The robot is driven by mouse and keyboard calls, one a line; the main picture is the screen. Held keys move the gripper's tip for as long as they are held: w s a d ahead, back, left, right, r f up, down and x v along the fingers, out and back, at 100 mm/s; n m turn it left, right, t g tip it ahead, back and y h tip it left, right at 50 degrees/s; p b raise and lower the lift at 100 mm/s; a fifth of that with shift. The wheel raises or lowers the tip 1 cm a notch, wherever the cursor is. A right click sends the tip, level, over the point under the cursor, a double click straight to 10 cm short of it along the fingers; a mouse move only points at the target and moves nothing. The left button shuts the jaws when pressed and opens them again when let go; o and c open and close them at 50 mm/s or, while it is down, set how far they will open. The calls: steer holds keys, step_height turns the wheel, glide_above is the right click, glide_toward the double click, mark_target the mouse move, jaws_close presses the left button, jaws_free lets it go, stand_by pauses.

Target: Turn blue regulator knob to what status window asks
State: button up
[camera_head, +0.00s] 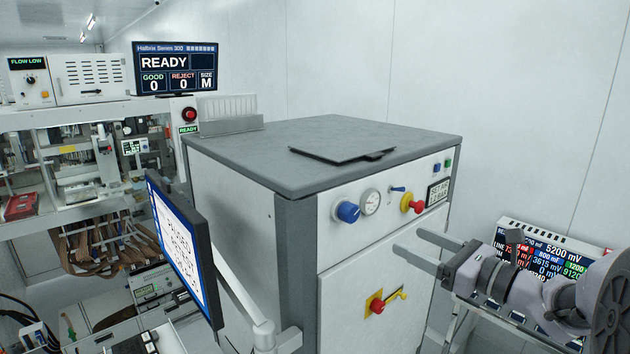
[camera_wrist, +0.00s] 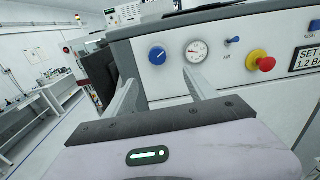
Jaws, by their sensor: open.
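The blue regulator knob (camera_head: 348,212) is on the upper front panel of the grey-topped cabinet. In the wrist view the knob (camera_wrist: 157,55) shows a white pointer mark slanting to the upper right. A round gauge (camera_head: 370,202) sits just right of it; the gauge (camera_wrist: 196,51) is too small to read surely. The status window (camera_head: 438,193) reads SET AIR 1.2 BAR; it is cut off at the right of the wrist view (camera_wrist: 306,58). My gripper (camera_head: 408,240) is open and empty, in front of the panel, right of and below the knob, apart from it.
A blue toggle (camera_head: 397,189) and a red knob on a yellow base (camera_head: 412,204) are right of the gauge. A red and yellow switch (camera_head: 377,304) is on the door below. A monitor on an arm (camera_head: 180,250) stands left. A dark flat plate (camera_head: 340,154) lies on the cabinet top.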

mark_target(354, 215)
steer(key=p+x, duration=0.2)
steer(key=x, duration=0.5)
steer(key=p+x, duration=0.1)
steer(key=x, duration=0.7)
steer(key=shift+w+a+r+p, duration=0.1)
steer(key=shift+a+p, duration=0.25)
steer(key=shift+a, duration=0.1)
steer(key=c, duration=1.4)
steer(key=shift+b, duration=0.35)
